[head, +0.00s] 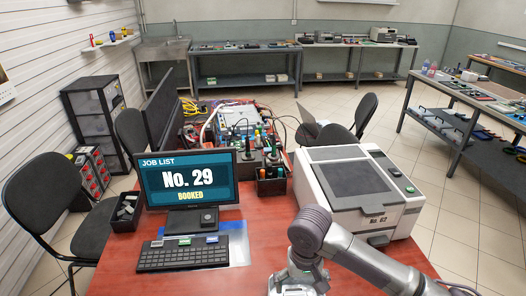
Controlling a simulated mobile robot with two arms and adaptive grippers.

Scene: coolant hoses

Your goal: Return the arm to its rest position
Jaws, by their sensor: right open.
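My right arm comes in from the lower right over the red-brown desk (258,260). Its wrist is bent and my right gripper (298,287) hangs at the bottom edge of the head view, partly cut off. The gripper is open, and I see nothing held in it. It is in front of the large white-grey machine (362,190) and to the right of the keyboard (183,256). My left gripper is not in view.
A monitor (188,180) reading "No. 29 BOOKED" stands on the desk's left. A pen holder (271,183) and a dark bin (126,212) flank it. Cable-strewn equipment (238,118) fills the desk behind. Chairs (62,207) stand around. Bare desk shows between keyboard and machine.

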